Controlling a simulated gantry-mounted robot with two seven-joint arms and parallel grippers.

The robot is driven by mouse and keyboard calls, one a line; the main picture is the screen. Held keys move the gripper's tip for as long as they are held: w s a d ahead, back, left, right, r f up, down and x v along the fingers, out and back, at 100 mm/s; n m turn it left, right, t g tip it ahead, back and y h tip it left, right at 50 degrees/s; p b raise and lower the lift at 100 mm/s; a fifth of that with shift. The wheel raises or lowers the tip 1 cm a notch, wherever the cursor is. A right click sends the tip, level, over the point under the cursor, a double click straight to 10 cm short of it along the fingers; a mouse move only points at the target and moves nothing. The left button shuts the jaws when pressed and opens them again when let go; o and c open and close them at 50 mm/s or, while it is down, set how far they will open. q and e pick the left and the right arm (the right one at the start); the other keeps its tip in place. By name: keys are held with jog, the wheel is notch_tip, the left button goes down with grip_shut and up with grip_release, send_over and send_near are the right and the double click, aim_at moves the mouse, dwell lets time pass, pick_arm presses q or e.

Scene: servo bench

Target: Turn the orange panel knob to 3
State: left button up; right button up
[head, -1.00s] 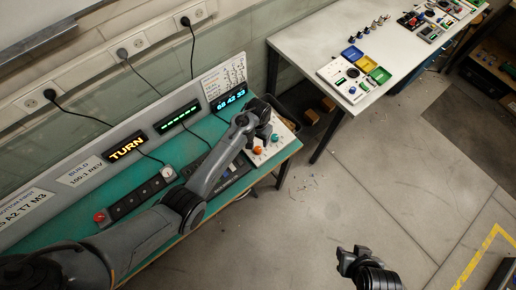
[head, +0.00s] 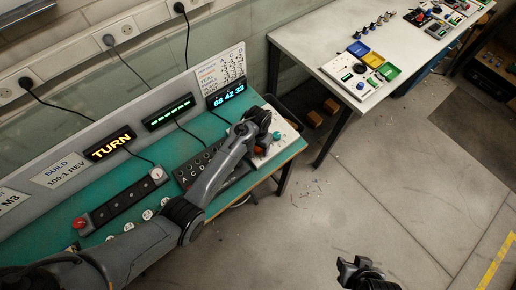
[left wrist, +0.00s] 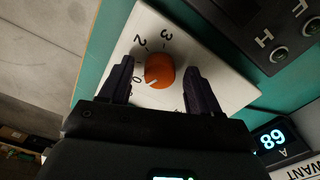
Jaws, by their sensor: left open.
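The orange knob (left wrist: 160,70) sits on a white panel (left wrist: 208,62) in the left wrist view. The numerals 0, 1, 2 and 3 run around it, and its white mark points to the lower left, near the 0. My left gripper (left wrist: 157,82) is open, with one finger on each side of the knob and visible gaps between. In the head view my left gripper (head: 262,116) is over the white panel and largely hides the orange knob. A teal knob (head: 276,136) shows beside it. My right gripper (head: 352,268) is away over the floor; its opening is unclear.
The green bench (head: 128,176) carries a black box with lettered buttons (head: 190,172), a strip with a red button (head: 79,223) and lit displays, one reading TURN (head: 109,146). A white table (head: 312,50) with trays stands at the back right. Open floor lies between.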

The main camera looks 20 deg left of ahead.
pick_arm(q)
jog(key=c, duration=1)
jog(key=shift+c, duration=0.2)
